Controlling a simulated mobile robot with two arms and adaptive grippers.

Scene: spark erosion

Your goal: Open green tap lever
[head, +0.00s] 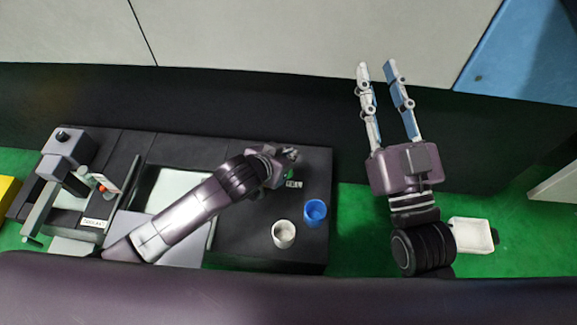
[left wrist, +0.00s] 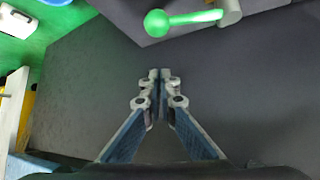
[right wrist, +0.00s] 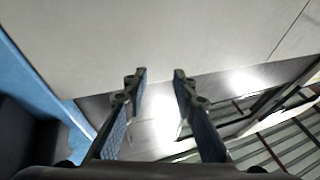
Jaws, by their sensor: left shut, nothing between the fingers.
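The green tap lever (left wrist: 190,18) shows at the top of the left wrist view, with a round green knob at its left end and a grey mount at its right. In the head view a small bit of green (head: 289,174) shows beside my left gripper (head: 290,155), mostly hidden. My left gripper also shows in the left wrist view (left wrist: 159,75). Its fingertips are together with nothing between them, apart from the lever and below it in that picture. My right gripper (head: 376,66) is open and empty, far to the right; it also shows in the right wrist view (right wrist: 160,77).
A blue cup (head: 315,212) and a white cup (head: 284,234) stand on the black bench (head: 240,240) near my left gripper. A grey machine (head: 68,150) stands at the left. A white tray (head: 470,236) lies on the green floor beside my right arm.

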